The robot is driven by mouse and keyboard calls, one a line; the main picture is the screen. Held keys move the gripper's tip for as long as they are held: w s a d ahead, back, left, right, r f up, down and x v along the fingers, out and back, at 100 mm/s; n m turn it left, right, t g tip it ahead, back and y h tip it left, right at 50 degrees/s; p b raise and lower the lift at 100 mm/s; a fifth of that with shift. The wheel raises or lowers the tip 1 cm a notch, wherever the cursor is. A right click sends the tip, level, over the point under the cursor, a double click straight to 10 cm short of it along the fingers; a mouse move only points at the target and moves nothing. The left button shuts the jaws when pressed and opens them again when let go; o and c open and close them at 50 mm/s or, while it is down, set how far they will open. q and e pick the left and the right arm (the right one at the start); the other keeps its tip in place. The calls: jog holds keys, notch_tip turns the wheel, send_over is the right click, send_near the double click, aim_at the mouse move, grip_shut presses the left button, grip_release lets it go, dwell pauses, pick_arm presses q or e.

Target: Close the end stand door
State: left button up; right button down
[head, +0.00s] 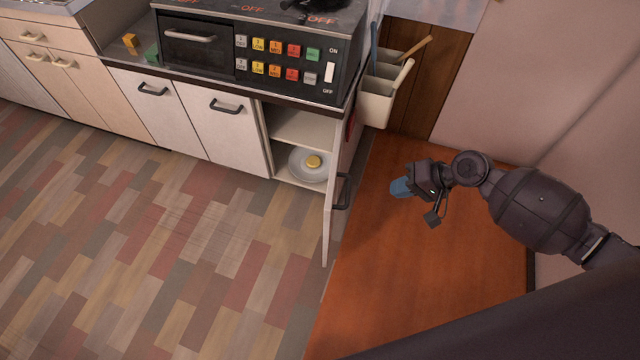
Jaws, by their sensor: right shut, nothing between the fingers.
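The end stand door (335,210) is at the right end of the cabinet row. It stands open, swung out toward me and seen nearly edge-on, with a dark handle (343,191) on its right face. The open compartment (300,128) behind it shows a shelf and a plate with a yellow item (313,161) inside. My right gripper (401,187) is to the right of the door, apart from it, above the orange-brown surface. It is shut and empty, with its blue fingertips pointing left toward the handle side. My left gripper is not in view.
A black appliance with coloured buttons (277,60) sits on the counter above. White utensil holders (378,97) hang beside the counter's right end, behind my gripper. Closed cabinet doors (184,112) are to the left. The tiled floor (170,250) is clear.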

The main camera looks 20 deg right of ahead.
aim_at(347, 199)
jog(key=shift+g, duration=0.3)
jog(key=b+x, duration=0.1)
jog(key=x, duration=0.3)
jog(key=w+a+r+b+x, duration=0.1)
jog(key=x, duration=0.3)
jog(key=r+b+x, duration=0.1)
jog(key=x, duration=0.4)
jog(key=shift+w+a, duration=0.35)
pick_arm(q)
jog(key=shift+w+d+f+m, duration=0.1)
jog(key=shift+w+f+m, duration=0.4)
pick_arm(e)
jog(key=shift+w+a, duration=0.25)
jog(key=shift+a, duration=0.25)
jog(key=shift+m, duration=0.3)
